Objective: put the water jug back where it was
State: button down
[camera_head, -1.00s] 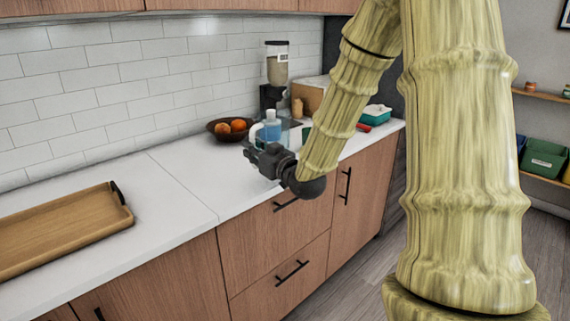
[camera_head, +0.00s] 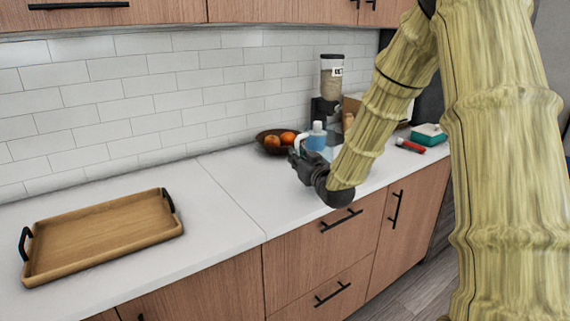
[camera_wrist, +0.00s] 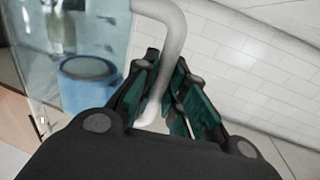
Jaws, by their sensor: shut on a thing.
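The water jug is clear with a white handle. In the wrist view its transparent body (camera_wrist: 40,35) fills the left side and its handle (camera_wrist: 172,35) curves down between my gripper's fingers (camera_wrist: 165,108). My gripper is shut on the handle. In the head view my gripper (camera_head: 298,160) is over the counter's front part, and the jug's white handle (camera_head: 299,142) shows just above it. The rest of the jug is partly hidden there by my gripper and arm. I cannot tell whether its base touches the counter.
A wooden tray (camera_head: 33,270) with black handles lies empty at the left. A fruit bowl (camera_head: 264,147), a blue bottle (camera_head: 316,139), a dispenser (camera_head: 331,80), a red item (camera_head: 410,146) and a teal container (camera_head: 428,136) stand further right. The white counter (camera_head: 215,215) between tray and bowl is clear.

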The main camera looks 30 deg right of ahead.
jog(key=shift+w+a+f+p, duration=0.15)
jog(key=shift+w+a+f, duration=0.15)
jog(key=shift+w+f, duration=0.4)
jog(key=shift+w+a+f+p, duration=0.2)
jog(key=shift+w+a+f, duration=0.1)
jog(key=shift+w+f, duration=0.3)
jog(key=shift+w+a+f+p, duration=0.15)
jog(key=shift+w+a+f, duration=0.15)
jog(key=shift+w+f, duration=0.4)
jog(key=shift+r, duration=0.1)
jog(key=c, duration=1.5)
grip_release()
jog(key=shift+f, duration=0.2)
